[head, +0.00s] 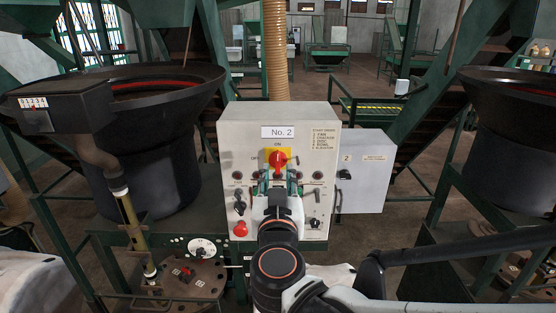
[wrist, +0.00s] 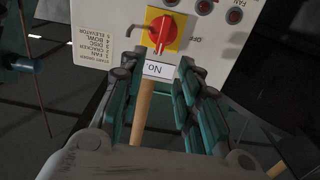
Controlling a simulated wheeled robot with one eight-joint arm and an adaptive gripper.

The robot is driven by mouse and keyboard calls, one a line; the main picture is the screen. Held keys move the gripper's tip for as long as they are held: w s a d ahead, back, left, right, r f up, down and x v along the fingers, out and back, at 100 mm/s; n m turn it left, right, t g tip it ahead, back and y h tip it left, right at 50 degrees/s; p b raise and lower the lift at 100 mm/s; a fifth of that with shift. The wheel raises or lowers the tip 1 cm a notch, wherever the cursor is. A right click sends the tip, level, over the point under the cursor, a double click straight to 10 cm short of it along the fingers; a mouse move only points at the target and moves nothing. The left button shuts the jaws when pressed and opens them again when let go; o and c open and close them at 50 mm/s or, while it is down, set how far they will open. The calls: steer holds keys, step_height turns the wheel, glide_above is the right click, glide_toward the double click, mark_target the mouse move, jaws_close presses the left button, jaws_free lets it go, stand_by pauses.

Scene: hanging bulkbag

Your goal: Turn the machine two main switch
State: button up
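The No. 2 control box (head: 232,128) is a grey-white cabinet with a "No. 2" label. Its main switch (head: 278,158) is a red rotary knob on a yellow square plate, with "ON" printed above it. In the wrist view the picture is upside down, and the main switch (wrist: 161,30) shows clearly near the top centre. My gripper (head: 278,180) is at the box front, just below the knob in the head view. In the wrist view my gripper (wrist: 159,62) is open and empty, its teal fingers spread and the knob beyond the gap between them. I cannot tell the exact distance to it.
Several lamps and small knobs surround the switch, with a red button (head: 240,229) at lower left. A smaller grey box (head: 367,185) with a black handle adjoins on the right. Black hoppers stand at left (head: 150,130) and right (head: 510,120). A tan hose (head: 276,50) rises behind.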

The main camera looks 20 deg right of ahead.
mark_target(277, 157)
steer(key=x, duration=0.8)
steer(key=shift+w+d, duration=0.1)
steer(key=shift+w, duration=0.3)
jaws_close()
